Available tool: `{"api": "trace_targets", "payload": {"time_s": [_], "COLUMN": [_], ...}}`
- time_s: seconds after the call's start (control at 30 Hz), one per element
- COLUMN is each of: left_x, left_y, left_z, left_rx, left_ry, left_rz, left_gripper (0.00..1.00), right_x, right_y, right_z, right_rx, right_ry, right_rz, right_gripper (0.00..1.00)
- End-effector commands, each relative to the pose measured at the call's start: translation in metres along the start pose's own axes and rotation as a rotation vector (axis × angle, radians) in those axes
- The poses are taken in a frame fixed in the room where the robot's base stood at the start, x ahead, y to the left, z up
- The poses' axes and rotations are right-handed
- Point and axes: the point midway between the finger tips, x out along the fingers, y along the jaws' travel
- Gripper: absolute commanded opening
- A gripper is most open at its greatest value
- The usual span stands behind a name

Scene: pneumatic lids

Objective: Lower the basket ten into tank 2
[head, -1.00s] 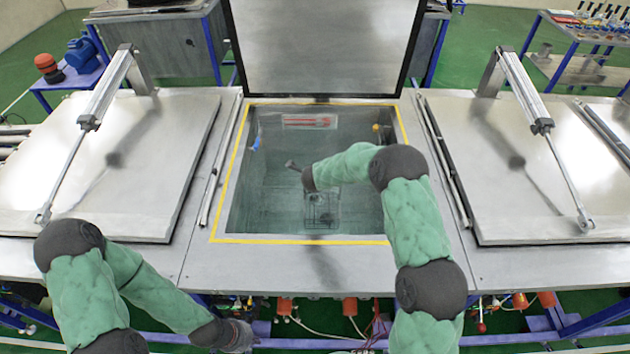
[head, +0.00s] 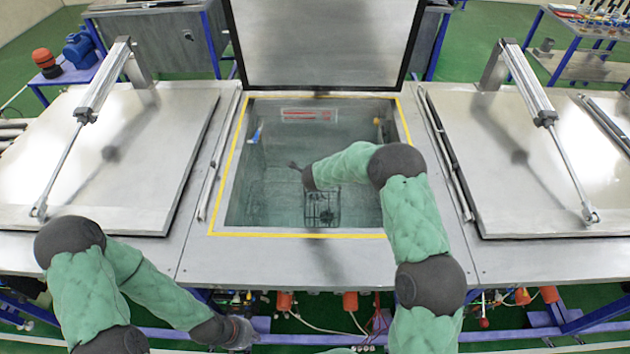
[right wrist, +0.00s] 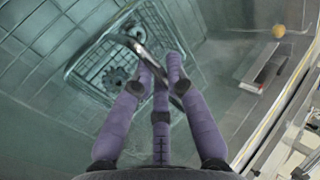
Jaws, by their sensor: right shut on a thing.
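The open tank (head: 270,190) in the middle has a yellow border and greenish water. A dark wire basket (head: 322,207) is inside it, near the front wall; how deep it sits is hard to tell. In the right wrist view the basket (right wrist: 100,72) holds dark gear-like parts. My right gripper (right wrist: 165,72) is shut on its bar handle. In the head view my right gripper (head: 295,166) is small and dark, above the tank. My left gripper (head: 243,333) hangs low in front of the bench, empty of the basket; its finger opening is unclear.
The tank's lid (head: 322,45) stands raised behind it. Closed lids with pneumatic cylinders flank it on the left (head: 110,160) and right (head: 540,160). A red-marked label (head: 309,115) is on the tank's back wall. A tool table (head: 590,55) stands back right.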

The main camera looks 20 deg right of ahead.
Motion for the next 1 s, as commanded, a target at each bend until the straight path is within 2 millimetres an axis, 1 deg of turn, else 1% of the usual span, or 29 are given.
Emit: {"api": "trace_targets", "payload": {"time_s": [0.03,0.67,0.87,0.9,1.0], "left_x": [0.0002,0.0064,0.0060,0.0060,0.0060], "left_y": [-0.0001,-0.0023,-0.0021,-0.0021,-0.0021], "left_z": [0.0000,-0.0002,-0.0002,-0.0002,-0.0002], "left_rx": [0.000,0.000,0.000,0.000,0.000], "left_ry": [0.000,0.000,0.000,0.000,0.000], "left_rz": [0.000,0.000,0.000,0.000,0.000], "left_gripper": [0.00,0.00,0.00,0.00,0.00], "right_x": [-0.0005,0.0071,0.0068,0.0068,0.0068], "right_y": [-0.0023,0.0038,0.0036,0.0036,0.0039], "right_z": [-0.0001,-0.0002,-0.0001,-0.0001,-0.0001], "right_rx": [0.000,0.001,0.001,0.001,0.001], "right_ry": [0.000,0.000,0.000,0.000,0.000], "right_rz": [-0.004,-0.004,-0.004,-0.004,-0.003], "right_gripper": [0.00,0.00,0.00,0.18,0.43]}}
